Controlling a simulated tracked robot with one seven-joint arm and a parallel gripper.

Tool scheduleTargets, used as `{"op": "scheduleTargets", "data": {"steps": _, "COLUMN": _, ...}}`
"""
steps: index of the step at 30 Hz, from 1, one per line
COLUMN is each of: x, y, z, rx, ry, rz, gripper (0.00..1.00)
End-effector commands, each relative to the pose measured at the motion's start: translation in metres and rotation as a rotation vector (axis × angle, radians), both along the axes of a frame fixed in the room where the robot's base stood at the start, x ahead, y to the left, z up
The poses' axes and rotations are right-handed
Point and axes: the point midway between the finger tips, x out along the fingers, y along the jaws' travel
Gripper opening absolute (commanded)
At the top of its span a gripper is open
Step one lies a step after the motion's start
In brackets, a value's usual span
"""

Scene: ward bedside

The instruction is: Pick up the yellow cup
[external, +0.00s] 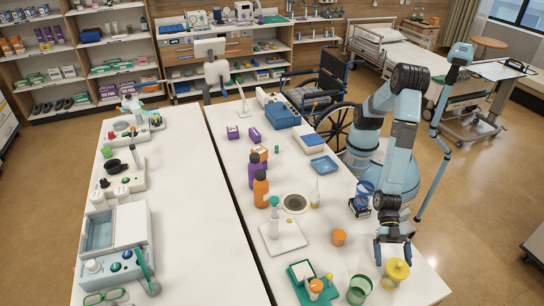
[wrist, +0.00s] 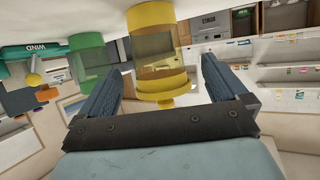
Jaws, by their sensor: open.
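The yellow cup (external: 397,271) stands at the near right end of the white table. In the wrist view the yellow cup (wrist: 158,45) is in the upper middle, partly see-through, and the picture looks upside down. My gripper (external: 393,254) points down at the cup, close to its far side in the external view. In the wrist view my gripper (wrist: 160,66) is open, with one finger on each side of the cup and a gap to each. I see no contact with the cup; its exact depth between the fingers is hard to tell.
A green cup (external: 359,289) stands just left of the yellow one; it also shows in the wrist view (wrist: 88,58). A green tray (external: 300,272) with small items lies left. The table's right edge is close.

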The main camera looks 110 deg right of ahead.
Motion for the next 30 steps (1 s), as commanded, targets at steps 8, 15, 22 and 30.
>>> {"op": "scheduleTargets", "data": {"steps": 8, "x": 0.008, "y": 0.018, "z": -0.01, "rx": -0.001, "ry": -0.001, "rz": 0.003, "gripper": 0.99}}
{"op": "scheduleTargets", "data": {"steps": 15, "x": 0.021, "y": 0.04, "z": -0.021, "rx": 0.0, "ry": 0.0, "rz": 0.001, "gripper": 0.99}}
{"op": "scheduleTargets", "data": {"steps": 22, "x": 0.023, "y": 0.045, "z": -0.023, "rx": 0.0, "ry": 0.0, "rz": 0.0, "gripper": 0.99}}
{"op": "scheduleTargets", "data": {"steps": 30, "x": 0.023, "y": 0.045, "z": -0.023, "rx": 0.0, "ry": 0.0, "rz": 0.0, "gripper": 0.83}}
